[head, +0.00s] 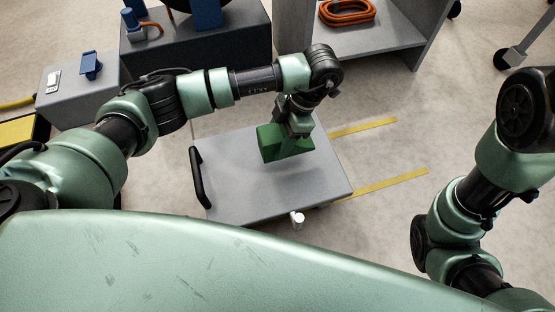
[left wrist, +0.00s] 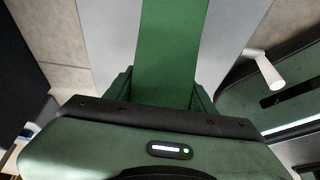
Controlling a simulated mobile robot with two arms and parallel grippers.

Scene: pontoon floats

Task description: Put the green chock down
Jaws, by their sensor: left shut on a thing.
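The green chock (head: 284,143) is a wedge-like green block over the grey top of a cart (head: 228,190). My left gripper (head: 297,127) points down and is shut on the chock from above. In the left wrist view the chock (left wrist: 173,45) runs up from between the fingers of my left gripper (left wrist: 162,92), with the grey cart top (left wrist: 107,40) behind it. I cannot tell whether the underside of the chock touches the cart top. My right arm shows at the right, but its gripper is out of the picture.
The cart has a black handle (head: 199,177) on its left and a white peg (head: 297,219) at its front edge. Bare cart top lies around the chock. Yellow floor stripes (head: 385,184) lie to the right. A grey shelf with an orange coil (head: 346,12) stands behind.

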